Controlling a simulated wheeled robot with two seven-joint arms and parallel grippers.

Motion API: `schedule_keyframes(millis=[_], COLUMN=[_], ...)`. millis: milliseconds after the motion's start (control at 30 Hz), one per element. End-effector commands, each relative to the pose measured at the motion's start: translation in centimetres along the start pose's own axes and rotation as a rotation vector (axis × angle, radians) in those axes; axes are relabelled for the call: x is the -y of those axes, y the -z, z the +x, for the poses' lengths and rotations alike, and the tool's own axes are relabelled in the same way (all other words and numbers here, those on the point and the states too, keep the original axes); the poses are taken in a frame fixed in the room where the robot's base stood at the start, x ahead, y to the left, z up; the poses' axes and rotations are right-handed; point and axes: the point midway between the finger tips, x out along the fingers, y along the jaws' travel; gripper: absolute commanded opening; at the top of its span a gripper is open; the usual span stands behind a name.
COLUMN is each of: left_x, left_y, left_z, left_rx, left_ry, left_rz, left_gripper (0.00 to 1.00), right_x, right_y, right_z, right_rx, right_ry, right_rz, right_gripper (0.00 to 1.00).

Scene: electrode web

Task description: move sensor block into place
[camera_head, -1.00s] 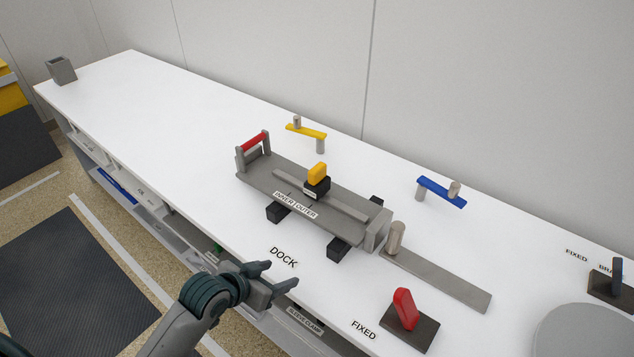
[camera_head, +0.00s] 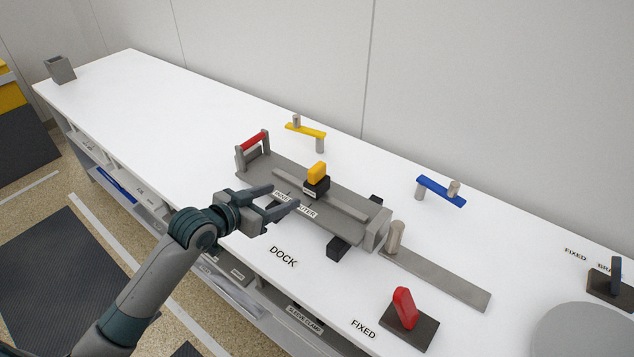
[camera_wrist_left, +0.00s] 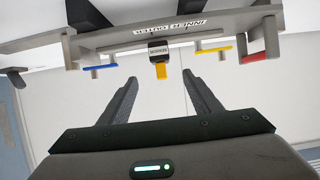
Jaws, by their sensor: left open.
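The sensor block is a small black block (camera_head: 316,188) with a yellow top (camera_head: 317,172). It sits on the rail of the grey tray-like fixture (camera_head: 345,225), by the INNER and OUTER labels. In the left wrist view the block (camera_wrist_left: 158,50) shows ahead, between the fingers and beyond their tips. My left gripper (camera_head: 285,197) is open and empty, over the front edge of the fixture and apart from the block. Its fingers cover part of the labels. My right gripper is not in view.
A red handle (camera_head: 253,140) stands at the fixture's left end. Yellow (camera_head: 306,130) and blue (camera_head: 441,191) bars on posts stand behind. A red upright piece on a dark base (camera_head: 405,307) is at front right, beside a grey strip (camera_head: 445,279).

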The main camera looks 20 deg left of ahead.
Motion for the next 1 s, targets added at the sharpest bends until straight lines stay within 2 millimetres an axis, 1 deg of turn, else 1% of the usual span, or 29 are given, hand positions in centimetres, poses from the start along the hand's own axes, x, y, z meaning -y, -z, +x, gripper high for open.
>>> schedule_keyframes(millis=[167, 367, 700, 1000], left_x=[0.0, -0.1, -0.1, 0.0], left_y=[0.1, 0.1, 0.2, 0.1], left_z=[0.8, 3.1, 8.7, 13.3], left_rx=[0.000, 0.000, 0.001, 0.001], left_ry=[0.000, -0.001, 0.000, 0.000], left_rz=[-0.002, -0.003, -0.002, -0.001], left_gripper=[0.58, 0.58, 0.58, 0.58], right_x=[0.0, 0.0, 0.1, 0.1], right_y=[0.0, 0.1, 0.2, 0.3], right_z=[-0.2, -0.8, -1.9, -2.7], right_rx=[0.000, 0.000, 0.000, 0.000], right_ry=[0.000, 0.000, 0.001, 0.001], right_rz=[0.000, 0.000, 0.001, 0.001], right_gripper=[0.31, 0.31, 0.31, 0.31])
